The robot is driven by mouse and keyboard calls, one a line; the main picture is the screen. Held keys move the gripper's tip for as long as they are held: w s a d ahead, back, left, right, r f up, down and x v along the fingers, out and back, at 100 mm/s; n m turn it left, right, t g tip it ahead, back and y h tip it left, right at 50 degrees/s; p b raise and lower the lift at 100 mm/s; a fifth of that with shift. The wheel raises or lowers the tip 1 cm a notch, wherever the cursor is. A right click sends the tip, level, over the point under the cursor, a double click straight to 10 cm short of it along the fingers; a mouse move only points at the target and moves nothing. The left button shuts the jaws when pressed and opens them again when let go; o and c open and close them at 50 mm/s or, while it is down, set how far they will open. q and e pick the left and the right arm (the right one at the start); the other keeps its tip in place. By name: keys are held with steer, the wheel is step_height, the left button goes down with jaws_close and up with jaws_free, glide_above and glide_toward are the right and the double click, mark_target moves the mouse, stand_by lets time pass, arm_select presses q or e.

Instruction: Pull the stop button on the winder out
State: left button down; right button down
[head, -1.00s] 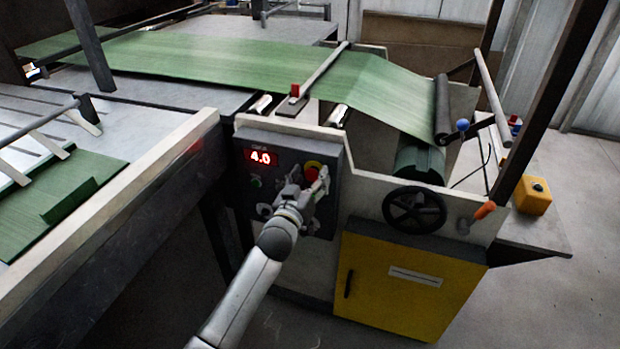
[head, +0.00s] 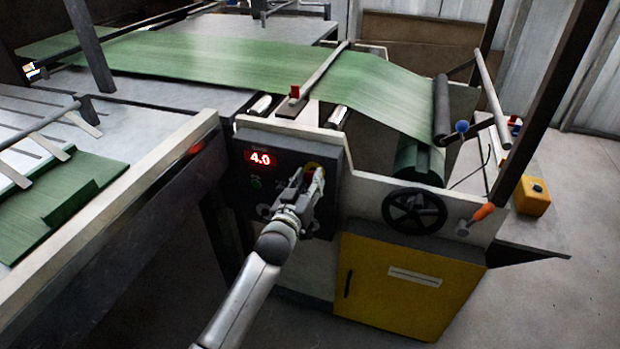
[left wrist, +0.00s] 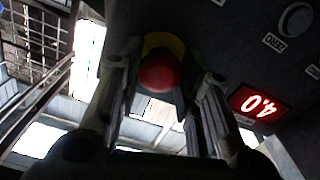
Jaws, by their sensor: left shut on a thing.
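The stop button is a red knob on a yellow surround on the winder's dark control panel (head: 243,180). In the head view my fingers hide most of it, with a bit of yellow showing above them. In the left wrist view the red stop button (left wrist: 161,72) sits between the two fingers, close in front of its yellow backing. My left gripper (head: 312,176) reaches up to the panel and is shut on the stop button. Whether the button is in or out cannot be told. My right gripper is not in view.
A red display (head: 260,157) reads 4.0 left of the button. A black handwheel (head: 414,210) and an orange handle (head: 484,211) are at the right. A yellow cabinet door (head: 400,285) is below. Green web (head: 230,60) runs above. Open floor lies at the right.

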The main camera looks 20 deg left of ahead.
arm_select(q)
steer(key=c, duration=1)
jaws_free()
steer(key=shift+s, duration=0.15)
steer(key=s, duration=1.2)
steer(key=shift+a, duration=0.2)
steer(key=s+f+m+g, duration=0.1)
steer(key=s+f+g, duration=0.25)
steer(key=f, duration=0.75)
steer(key=s+f+m+g+p, duration=0.15)
steer(key=s+f, duration=0.35)
steer(key=f, duration=0.7)
steer(key=s+f+g, duration=0.3)
steer(key=s+f, duration=0.1)
steer(key=f, duration=0.7)
steer(key=s+a+f+g, duration=0.1)
steer(key=s+f+g, duration=0.2)
steer(key=s+f, duration=0.3)
steer(key=s+a+f+m+g, duration=0.1)
steer(key=s+f+g, duration=0.2)
steer(key=s, duration=1.4)
steer(key=s+a+f+m+g, duration=0.1)
steer(key=s+f+g, duration=0.2)
steer(key=s+f, duration=0.7)
steer(key=shift+s+f+y+p, duration=0.15)
steer(key=shift+s+f+p, duration=0.05)
steer(key=shift+s, duration=0.35)
steer(key=shift+s+f+y+p, duration=0.15)
steer(key=shift+s, duration=0.4)
